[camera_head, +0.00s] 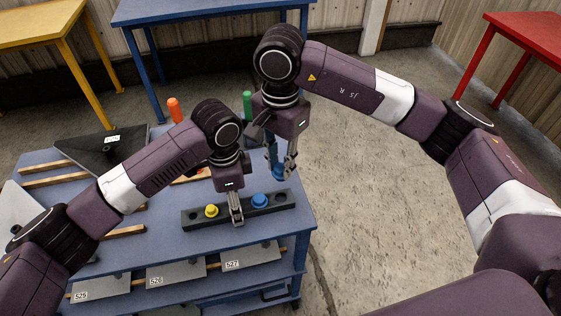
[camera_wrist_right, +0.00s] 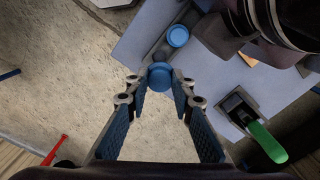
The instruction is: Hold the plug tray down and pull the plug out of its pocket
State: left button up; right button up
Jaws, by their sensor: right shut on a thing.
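The dark plug tray (camera_head: 190,219) lies near the front right of the blue table. A yellow plug (camera_head: 211,211) and a blue plug (camera_head: 260,200) sit in it; that blue plug also shows in the right wrist view (camera_wrist_right: 178,36). My left gripper (camera_head: 236,218) points down onto the tray between these plugs, its fingers together. My right gripper (camera_head: 281,172) is shut on another blue plug (camera_wrist_right: 160,77), held between its fingertips. This plug is above the tray's right end, apart from it in the head view.
A green handle (camera_head: 247,104) and an orange handle (camera_head: 174,109) stand up behind the arms. A dark sloped piece (camera_head: 105,149) and wooden strips (camera_head: 48,179) are at the left. Numbered grey panels (camera_head: 176,272) line the front. Bare floor lies right of the table.

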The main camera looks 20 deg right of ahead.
pick_arm(q)
notch_tip(320, 180, up, 12)
dwell(0.5)
